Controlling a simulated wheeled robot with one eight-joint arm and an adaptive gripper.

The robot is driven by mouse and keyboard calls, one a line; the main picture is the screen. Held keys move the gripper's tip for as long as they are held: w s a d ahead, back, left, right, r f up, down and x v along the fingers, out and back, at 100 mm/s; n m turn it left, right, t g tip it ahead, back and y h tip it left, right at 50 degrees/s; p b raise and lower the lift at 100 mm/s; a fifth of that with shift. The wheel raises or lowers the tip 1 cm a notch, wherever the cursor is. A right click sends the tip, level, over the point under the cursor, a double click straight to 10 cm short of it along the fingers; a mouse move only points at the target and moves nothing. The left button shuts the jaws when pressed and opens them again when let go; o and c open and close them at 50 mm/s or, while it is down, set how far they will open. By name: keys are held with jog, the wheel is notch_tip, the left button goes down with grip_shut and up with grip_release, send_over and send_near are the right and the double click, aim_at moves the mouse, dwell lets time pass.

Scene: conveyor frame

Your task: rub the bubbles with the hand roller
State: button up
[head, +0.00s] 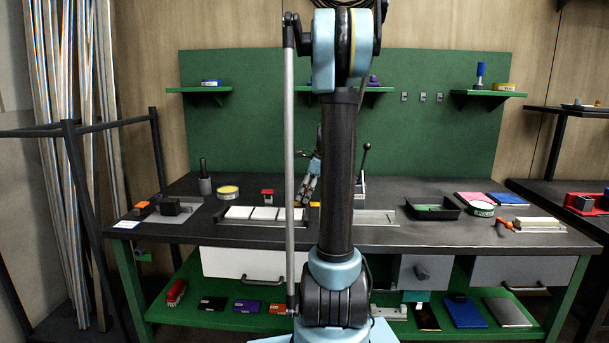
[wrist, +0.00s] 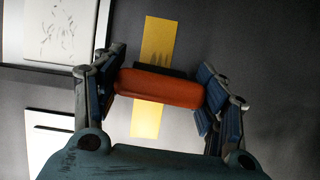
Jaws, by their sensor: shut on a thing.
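My gripper (wrist: 160,90) is shut on an orange handle (wrist: 160,88), which lies crosswise between its two fingers in the wrist view. A dark part with jagged points shows just behind the handle; I cannot tell from this whether the tool is the hand roller. In the head view my gripper (head: 304,198) is low over the middle of the bench, partly hidden by my arm. A yellow strip (wrist: 146,120) shows behind the handle.
A tray of white panels (head: 262,213) lies left of my gripper on the dark bench. A small red block (head: 267,193) and a yellow tin (head: 228,191) stand behind it. A lever press (head: 364,165), a black tray (head: 432,209) and a white-labelled roll (head: 481,208) are on the right.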

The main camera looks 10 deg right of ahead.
jog(key=shift+s+d, duration=0.15)
jog(key=shift+d, duration=0.25)
jog(key=shift+d+r, duration=0.15)
jog(key=shift+d, duration=0.15)
jog(key=shift+a+r, duration=0.15)
jog(key=shift+r, duration=1.85)
jog(key=shift+a+r, duration=0.15)
jog(key=shift+r, duration=1.85)
